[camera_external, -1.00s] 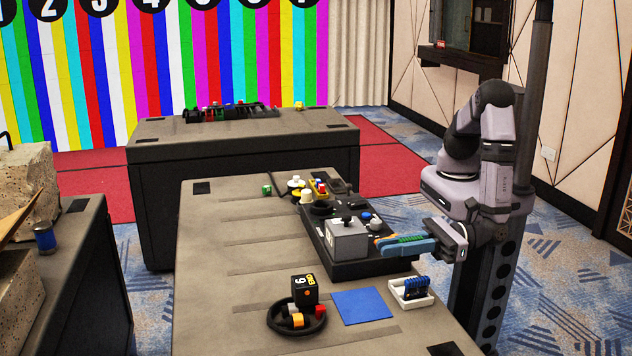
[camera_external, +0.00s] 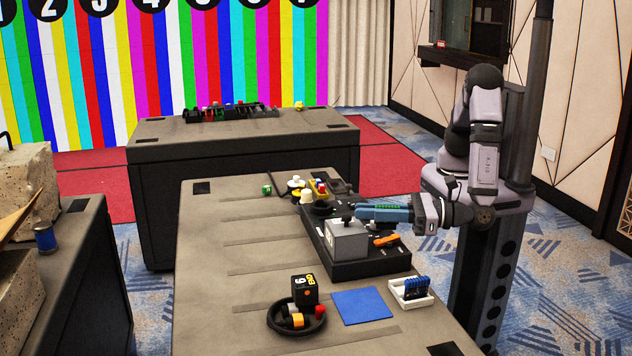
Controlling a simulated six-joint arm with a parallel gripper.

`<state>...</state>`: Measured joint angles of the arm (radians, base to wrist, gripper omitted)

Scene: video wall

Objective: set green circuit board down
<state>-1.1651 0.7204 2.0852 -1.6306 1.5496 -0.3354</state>
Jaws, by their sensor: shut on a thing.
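My gripper (camera_external: 400,214) reaches in from the right over the dark console. It is shut on the green circuit board (camera_external: 378,207), which shows as a narrow green strip along the top of a long blue shape. I cannot tell how much of that blue is board and how much is finger. The board is held roughly level and looks raised above the console, near the grey box; the exact gap is hard to judge. Most of its underside is hidden.
The console (camera_external: 372,268) carries a grey box (camera_external: 346,240) and an orange handle (camera_external: 386,240). Nearer stand a blue mat (camera_external: 362,307), a white rack (camera_external: 412,298) and a black ring tray (camera_external: 272,318) with a black cube (camera_external: 304,290). The table's left side is clear.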

